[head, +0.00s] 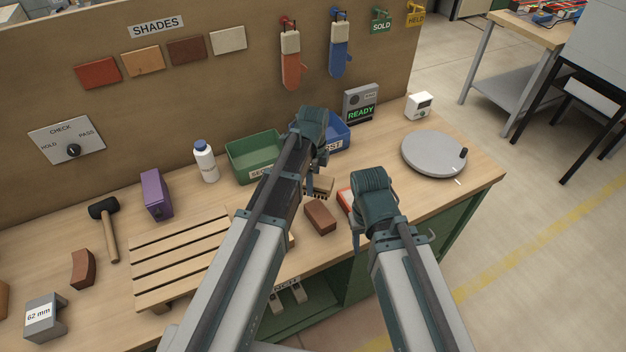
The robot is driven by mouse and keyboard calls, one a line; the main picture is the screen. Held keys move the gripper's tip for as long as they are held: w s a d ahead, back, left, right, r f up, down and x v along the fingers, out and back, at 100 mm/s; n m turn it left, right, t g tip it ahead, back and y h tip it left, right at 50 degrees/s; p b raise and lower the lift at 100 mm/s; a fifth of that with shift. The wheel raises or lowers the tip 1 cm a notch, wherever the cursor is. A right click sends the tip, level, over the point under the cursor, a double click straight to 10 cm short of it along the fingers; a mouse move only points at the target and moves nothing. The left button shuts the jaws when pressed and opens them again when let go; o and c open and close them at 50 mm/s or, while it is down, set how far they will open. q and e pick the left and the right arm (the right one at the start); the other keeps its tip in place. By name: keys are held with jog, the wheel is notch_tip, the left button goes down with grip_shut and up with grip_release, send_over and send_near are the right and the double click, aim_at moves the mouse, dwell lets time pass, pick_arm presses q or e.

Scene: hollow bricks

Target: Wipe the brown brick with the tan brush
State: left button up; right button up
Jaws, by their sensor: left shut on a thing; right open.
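The brown brick (320,218) lies on the workbench in the middle of the head view, between my two arms. The tan brush (320,185), with dark bristles pointing down, is just behind and above the brick. My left gripper (312,178) is shut on the brush, and its arm covers part of it. I cannot tell whether the bristles touch anything. My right gripper (358,238) is open, to the right of the brick and apart from it. Its wrist hides most of its fingers.
A green bin (252,160) and a blue bin (340,134) stand behind. A slatted wooden rack (180,255) is left of my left arm. A grey round turntable (434,152) is at the right. A red-edged item (345,198) sits partly hidden beside my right wrist.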

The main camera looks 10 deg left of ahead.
pick_arm(q)
jog(key=shift+f, duration=0.1)
notch_tip(320, 180, up, 3)
jog(key=p, duration=0.3)
dwell(0.4)
